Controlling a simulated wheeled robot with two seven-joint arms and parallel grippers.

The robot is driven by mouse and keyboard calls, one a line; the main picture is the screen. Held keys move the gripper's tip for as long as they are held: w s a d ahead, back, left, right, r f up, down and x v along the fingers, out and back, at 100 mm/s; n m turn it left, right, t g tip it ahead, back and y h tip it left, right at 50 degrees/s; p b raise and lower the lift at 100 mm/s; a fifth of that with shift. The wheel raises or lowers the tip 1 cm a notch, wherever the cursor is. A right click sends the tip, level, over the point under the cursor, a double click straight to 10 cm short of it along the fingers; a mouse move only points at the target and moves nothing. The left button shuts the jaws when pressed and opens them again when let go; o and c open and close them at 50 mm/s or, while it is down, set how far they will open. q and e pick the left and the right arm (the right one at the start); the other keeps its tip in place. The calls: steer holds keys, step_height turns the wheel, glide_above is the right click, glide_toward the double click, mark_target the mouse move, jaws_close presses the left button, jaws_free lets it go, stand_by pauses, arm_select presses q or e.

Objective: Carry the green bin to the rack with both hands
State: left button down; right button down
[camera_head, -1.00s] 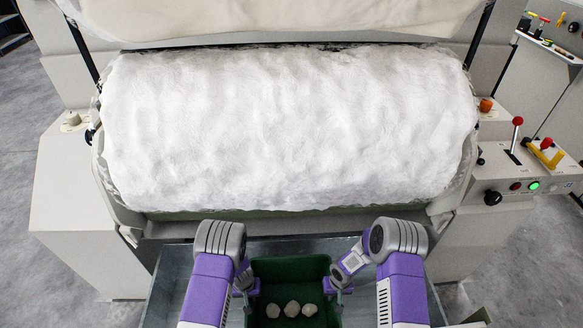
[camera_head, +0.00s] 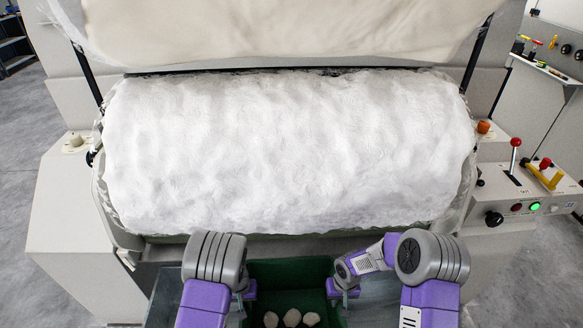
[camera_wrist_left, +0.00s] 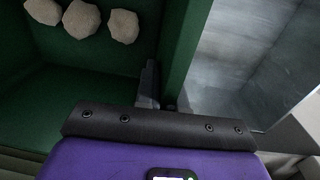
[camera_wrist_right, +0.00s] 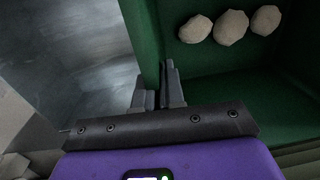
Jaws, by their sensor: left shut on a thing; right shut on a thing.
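The green bin (camera_head: 290,270) is at the bottom middle of the head view, its near part cut off by the frame. Several pale round lumps (camera_head: 291,318) lie in it. My left gripper (camera_head: 247,291) is shut on its left side wall, which also shows in the left wrist view (camera_wrist_left: 180,60). My right gripper (camera_head: 336,290) is shut on its right side wall, also in the right wrist view (camera_wrist_right: 143,40). The bin looks about level. Its underside is hidden. Dark shelving (camera_head: 15,45) stands at the far upper left; I cannot tell whether it is the rack.
The carding machine's white fibre-covered drum (camera_head: 290,150) fills the view ahead. A grey metal trough (camera_head: 375,300) lies around and below the bin. A control panel (camera_head: 535,190) with levers stands at right, a tool bench (camera_head: 545,75) behind it. Grey floor (camera_head: 35,130) is clear at left.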

arm_select(q)
steer(key=shift+w+a+r, duration=0.1)
steer(key=shift+r, duration=0.55)
arm_select(e)
steer(key=shift+w+r, duration=0.1)
steer(key=shift+r, duration=0.5)
